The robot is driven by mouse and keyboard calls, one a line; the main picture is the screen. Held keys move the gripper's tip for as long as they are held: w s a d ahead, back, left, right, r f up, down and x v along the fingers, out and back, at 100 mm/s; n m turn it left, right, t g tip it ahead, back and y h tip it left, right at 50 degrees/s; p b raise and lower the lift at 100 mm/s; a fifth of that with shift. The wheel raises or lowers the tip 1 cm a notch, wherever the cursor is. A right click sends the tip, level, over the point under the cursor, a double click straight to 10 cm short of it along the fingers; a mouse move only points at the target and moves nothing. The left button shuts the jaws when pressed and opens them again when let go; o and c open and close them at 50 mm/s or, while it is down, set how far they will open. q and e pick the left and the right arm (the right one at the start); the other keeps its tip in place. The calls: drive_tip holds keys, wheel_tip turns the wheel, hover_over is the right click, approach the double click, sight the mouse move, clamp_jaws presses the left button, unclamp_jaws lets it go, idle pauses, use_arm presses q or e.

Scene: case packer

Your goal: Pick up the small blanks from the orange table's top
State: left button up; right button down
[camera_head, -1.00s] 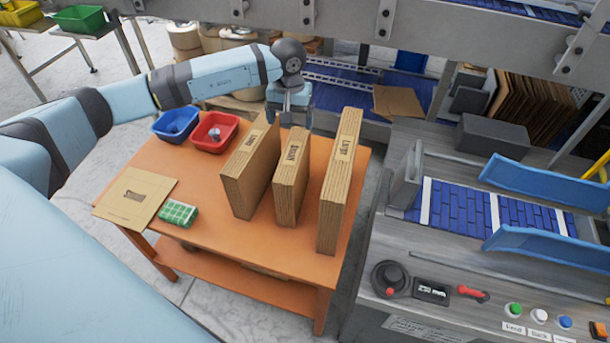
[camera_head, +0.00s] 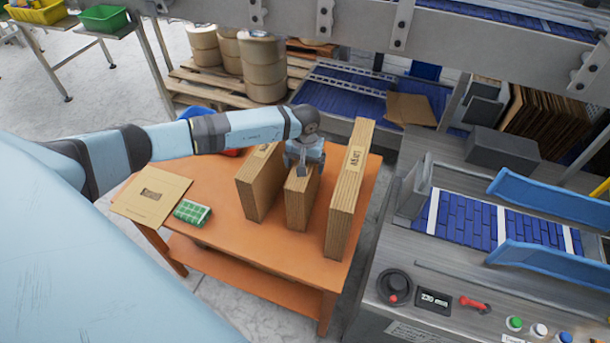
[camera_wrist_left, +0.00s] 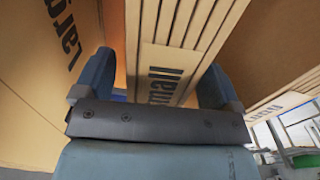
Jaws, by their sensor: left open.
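The small blanks (camera_head: 301,206) stand on edge as the middle, shortest stack on the orange table (camera_head: 222,238). My left gripper (camera_head: 303,172) points down at the top of this stack. In the left wrist view its open fingers (camera_wrist_left: 157,80) lie on either side of the small blanks (camera_wrist_left: 180,35), whose label reads "mall". Whether either finger touches the cardboard cannot be told. The gripper hides the stack's label in the head view. My right gripper is not in view.
A taller stack (camera_head: 350,190) stands close on the right, another stack (camera_head: 257,188) close on the left. A flat cardboard sheet (camera_head: 150,194) and a green box (camera_head: 192,213) lie at the table's left. Blue and red bins are mostly behind my arm. The conveyor machine stands right.

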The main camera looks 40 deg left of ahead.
use_arm(q)
drive_tip(key=c, duration=1.5)
drive_tip(key=shift+c, duration=0.5)
drive_tip(key=shift+r, duration=0.1)
